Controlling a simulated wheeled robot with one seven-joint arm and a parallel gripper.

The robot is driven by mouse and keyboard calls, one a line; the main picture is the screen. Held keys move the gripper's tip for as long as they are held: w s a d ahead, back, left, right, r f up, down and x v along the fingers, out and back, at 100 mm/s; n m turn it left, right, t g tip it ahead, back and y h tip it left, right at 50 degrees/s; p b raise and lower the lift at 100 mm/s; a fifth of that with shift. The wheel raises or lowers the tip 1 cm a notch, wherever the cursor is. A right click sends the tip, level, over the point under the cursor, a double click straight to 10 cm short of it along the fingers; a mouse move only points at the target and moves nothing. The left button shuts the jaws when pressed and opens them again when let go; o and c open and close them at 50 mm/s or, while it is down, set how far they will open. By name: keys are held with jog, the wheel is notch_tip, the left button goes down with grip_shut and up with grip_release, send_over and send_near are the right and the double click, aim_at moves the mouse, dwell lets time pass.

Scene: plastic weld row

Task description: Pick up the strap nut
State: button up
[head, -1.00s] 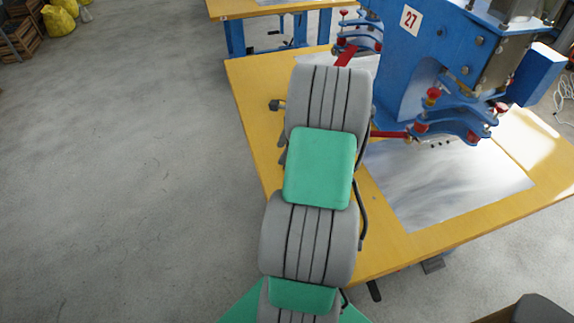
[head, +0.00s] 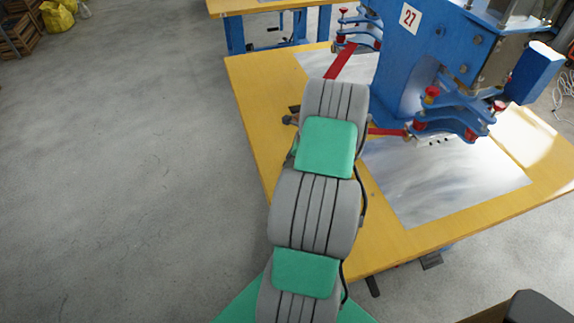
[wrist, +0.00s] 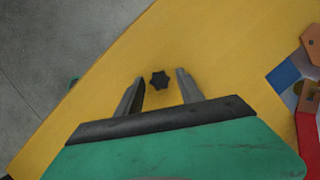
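The strap nut (wrist: 160,80) appears to be the small dark knob with a lobed, star-like edge on the yellow table top (wrist: 103,83) in the wrist view. My gripper (wrist: 160,75) is open, with one grey finger on each side of the knob and a visible gap to both. Nothing is held. I cannot tell how far the fingertips are above the table. In the head view my own arm covers the knob and most of the gripper.
A blue machine (head: 405,75) marked 27 stands on the yellow table (head: 255,95), with red-tipped clamps (head: 440,115) and a red strap (head: 340,62). A shiny metal sheet (head: 430,185) lies before it. The table's left edge is close to my arm; the floor beyond is clear.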

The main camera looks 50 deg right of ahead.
grip_shut()
dwell(0.5)
